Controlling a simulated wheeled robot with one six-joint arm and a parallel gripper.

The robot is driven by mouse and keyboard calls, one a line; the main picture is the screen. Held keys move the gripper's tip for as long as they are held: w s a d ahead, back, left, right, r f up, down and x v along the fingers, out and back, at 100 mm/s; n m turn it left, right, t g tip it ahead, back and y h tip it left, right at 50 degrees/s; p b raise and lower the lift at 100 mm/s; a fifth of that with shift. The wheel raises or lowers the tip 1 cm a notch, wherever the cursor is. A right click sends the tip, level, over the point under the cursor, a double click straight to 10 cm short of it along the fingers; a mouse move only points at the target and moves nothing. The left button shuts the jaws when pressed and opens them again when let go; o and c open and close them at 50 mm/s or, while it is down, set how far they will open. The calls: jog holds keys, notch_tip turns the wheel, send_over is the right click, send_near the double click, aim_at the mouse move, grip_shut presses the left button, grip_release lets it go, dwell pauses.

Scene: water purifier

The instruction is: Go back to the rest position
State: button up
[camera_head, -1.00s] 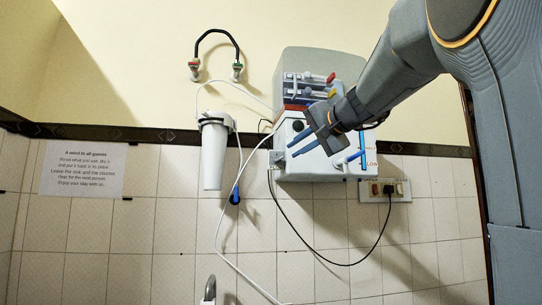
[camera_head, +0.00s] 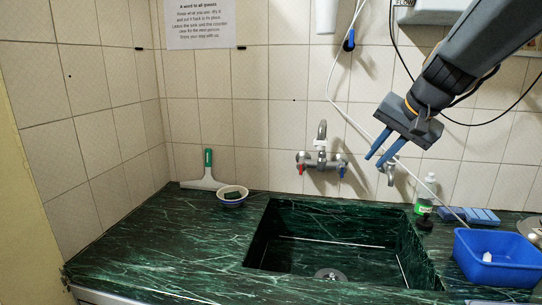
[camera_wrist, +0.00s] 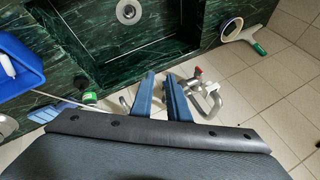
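My gripper (camera_head: 375,160) is at the right in the head view, in front of the tiled wall and above the sink's right part. Its two blue fingers stand apart with nothing between them. The wrist view also shows the empty fingers of my gripper (camera_wrist: 159,78), with a gap between them. Only the lower edge of the white water purifier (camera_head: 432,14) shows at the top right of the head view; the rest is out of frame.
A dark green counter (camera_head: 165,235) holds a sink (camera_head: 330,238) below a wall tap (camera_head: 321,160). A blue tub (camera_head: 497,258), a green-labelled bottle (camera_head: 426,192) and blue sponges (camera_head: 482,216) are at right. A squeegee (camera_head: 206,172) and bowl (camera_head: 232,195) stand left. The front left counter is clear.

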jog(key=s+a+f+n+g+h, duration=0.1)
jog(key=s+a+f+n+g, duration=0.2)
jog(key=s+f, duration=0.8)
jog(key=s+a+f+n+g+h, duration=0.1)
jog(key=s+a+f+n+g, duration=0.2)
jog(key=s+f, duration=0.8)
notch_tip(320, 180, down, 2)
jog(key=shift+a+f+n+g, duration=0.1)
jog(key=shift+a+n+g, duration=0.2)
jog(key=shift+n, duration=0.2)
